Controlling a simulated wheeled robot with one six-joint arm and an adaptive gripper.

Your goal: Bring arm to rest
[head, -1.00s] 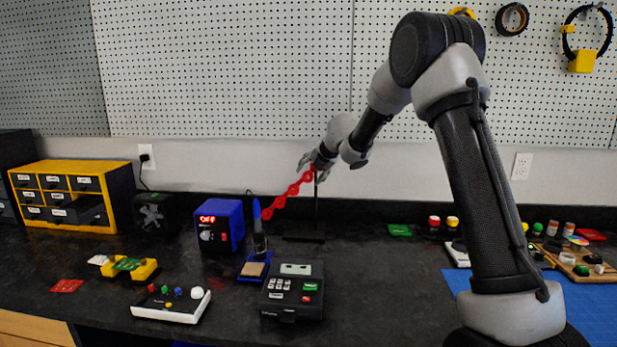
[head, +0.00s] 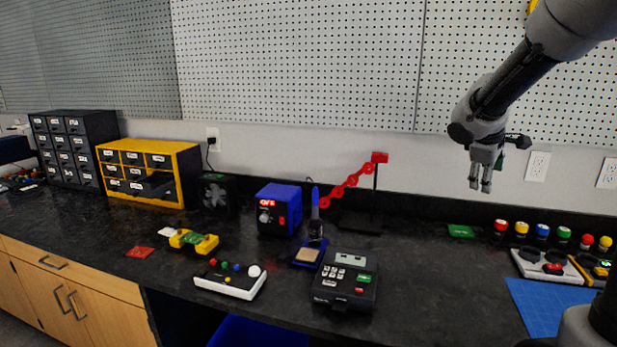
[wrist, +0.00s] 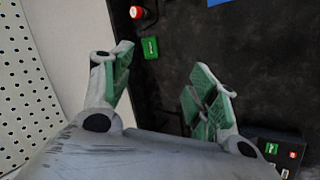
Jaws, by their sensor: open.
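My gripper (head: 481,184) hangs above the back right of the black bench in the head view, fingers pointing down. It is open and empty. In the wrist view the two green-padded fingers (wrist: 162,92) stand apart with the dark bench below and nothing between them. My arm comes in from the upper right of the head view. It is in front of the pegboard wall, and the gripper touches nothing that I can see.
A red jointed arm on a black stand (head: 362,217) is left of my gripper. A green board (head: 461,231) and several coloured buttons (head: 543,231) lie below it. A blue soldering station (head: 278,209), a black keypad device (head: 345,282) and a yellow drawer cabinet (head: 150,172) are further left.

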